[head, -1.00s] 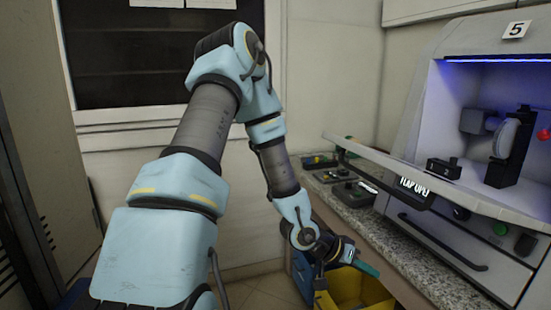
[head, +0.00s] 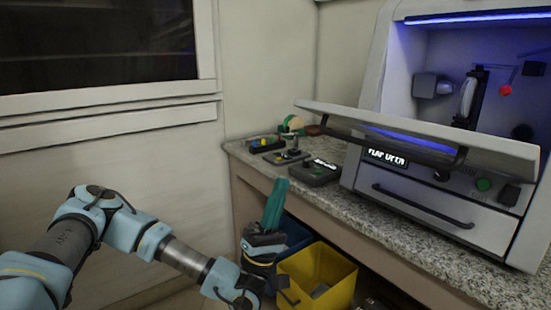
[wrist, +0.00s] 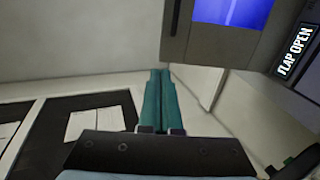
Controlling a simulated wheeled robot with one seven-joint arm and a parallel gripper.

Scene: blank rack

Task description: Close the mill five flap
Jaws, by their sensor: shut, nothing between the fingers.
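The mill's flap (head: 420,133) is a pale panel with a dark bar handle (head: 395,140). It is folded down and sticks out from the mill housing (head: 365,95), leaving the blue-lit chamber open. A small display (head: 388,158) below it reads "FLAP OPEN", and the display also shows in the wrist view (wrist: 295,50). My gripper (head: 276,192), with teal fingers, is shut and empty. It points up in front of the counter's left part, below and left of the flap, apart from it. The teal fingers also show together in the wrist view (wrist: 158,95). The number plate is out of view.
The granite counter (head: 400,235) holds small control boxes (head: 316,172) and a round green and tan item (head: 291,124) left of the mill. A yellow bin (head: 318,275) and a blue bin (head: 292,237) stand beneath.

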